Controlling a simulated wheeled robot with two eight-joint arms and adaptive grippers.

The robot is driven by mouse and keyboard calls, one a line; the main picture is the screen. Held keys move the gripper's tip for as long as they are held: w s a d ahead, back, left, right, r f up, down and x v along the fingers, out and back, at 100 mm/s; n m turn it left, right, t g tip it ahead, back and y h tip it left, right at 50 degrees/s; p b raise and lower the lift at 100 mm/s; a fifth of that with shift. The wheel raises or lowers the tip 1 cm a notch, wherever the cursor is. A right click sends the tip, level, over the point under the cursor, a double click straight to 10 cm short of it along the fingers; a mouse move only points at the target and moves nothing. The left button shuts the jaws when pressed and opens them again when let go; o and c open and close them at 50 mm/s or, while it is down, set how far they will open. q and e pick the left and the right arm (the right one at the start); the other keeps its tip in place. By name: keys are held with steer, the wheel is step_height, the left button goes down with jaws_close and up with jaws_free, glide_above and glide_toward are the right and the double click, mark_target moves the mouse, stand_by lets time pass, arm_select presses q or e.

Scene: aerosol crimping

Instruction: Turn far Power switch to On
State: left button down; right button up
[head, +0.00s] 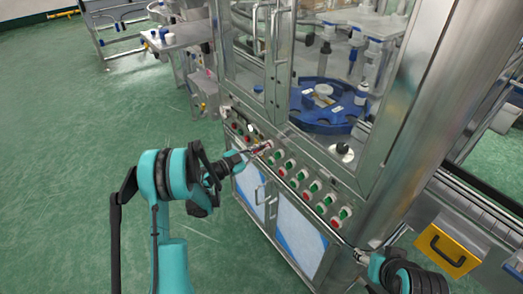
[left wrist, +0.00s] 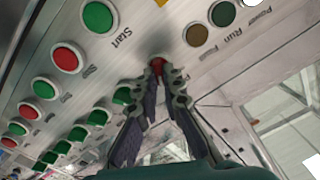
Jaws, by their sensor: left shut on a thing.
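My left gripper (head: 263,148) reaches the sloped button panel of the machine from the left in the head view. In the left wrist view its two dark fingers (left wrist: 167,72) close on a small red switch (left wrist: 157,62) on the panel. Its fingertips partly cover the switch, so its setting and label cannot be read; I cannot tell for sure that it is the far Power switch. Lamps labelled Power, Run and one more (left wrist: 197,35) sit beyond it. My right gripper (head: 364,257) is at the lower right, apart from the panel; its fingers are unclear.
A green Start button (left wrist: 98,17) and a red button (left wrist: 66,58) are close by. Rows of green and red controls (head: 316,186) continue along the panel. Above are glass doors with metal handles (head: 277,50) and a blue turntable (head: 318,115). Green floor is free at left.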

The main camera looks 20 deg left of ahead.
arm_select(q)
steer(key=shift+m, duration=0.3)
steer(key=c, duration=1.7)
jaws_free()
steer(key=v, duration=1.2)
